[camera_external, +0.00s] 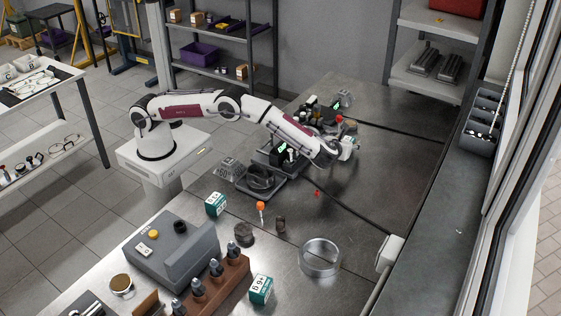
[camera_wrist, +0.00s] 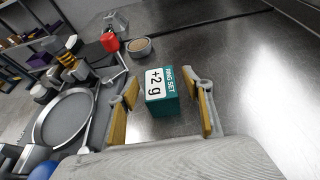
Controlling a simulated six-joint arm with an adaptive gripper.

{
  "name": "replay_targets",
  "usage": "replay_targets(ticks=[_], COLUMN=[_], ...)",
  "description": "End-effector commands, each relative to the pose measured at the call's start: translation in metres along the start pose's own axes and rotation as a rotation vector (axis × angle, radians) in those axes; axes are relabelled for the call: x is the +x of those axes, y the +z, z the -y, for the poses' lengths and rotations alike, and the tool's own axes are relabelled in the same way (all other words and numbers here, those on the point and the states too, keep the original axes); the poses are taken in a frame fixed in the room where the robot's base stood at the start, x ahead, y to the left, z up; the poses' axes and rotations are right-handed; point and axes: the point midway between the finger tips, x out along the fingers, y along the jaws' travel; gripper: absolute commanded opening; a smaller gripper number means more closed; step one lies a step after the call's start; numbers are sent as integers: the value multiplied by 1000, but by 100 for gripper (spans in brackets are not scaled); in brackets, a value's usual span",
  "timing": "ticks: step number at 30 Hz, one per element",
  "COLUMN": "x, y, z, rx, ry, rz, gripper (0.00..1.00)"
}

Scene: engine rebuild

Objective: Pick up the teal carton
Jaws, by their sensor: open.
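A teal carton (camera_wrist: 161,92) with a white label reading "RING SET" and "+2 g" stands on the metal bench in the wrist view. My gripper (camera_wrist: 165,88) is open, with one yellow-padded finger on each side of the carton and visible gaps to both. Two other teal-and-white cartons show in that view, one behind the grey machine (camera_external: 215,204) and one at the front by the wooden block (camera_external: 261,289).
In the wrist view, a round pan (camera_wrist: 63,119), a red-topped item (camera_wrist: 110,43) and a small round cup (camera_wrist: 139,47) lie left of the carton. Bare bench (camera_wrist: 250,75) is to the right. A metal ring (camera_external: 320,258) lies at the front.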

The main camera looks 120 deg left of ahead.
Motion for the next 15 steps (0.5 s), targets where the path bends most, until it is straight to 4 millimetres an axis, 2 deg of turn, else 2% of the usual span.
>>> replay_targets(ticks=[5, 10, 15], x=[0, 0, 0], y=[0, 0, 0], z=[0, 0, 0], rx=[0, 0, 0], ry=[0, 0, 0], rz=[0, 0, 0], gripper=[50, 8, 8])
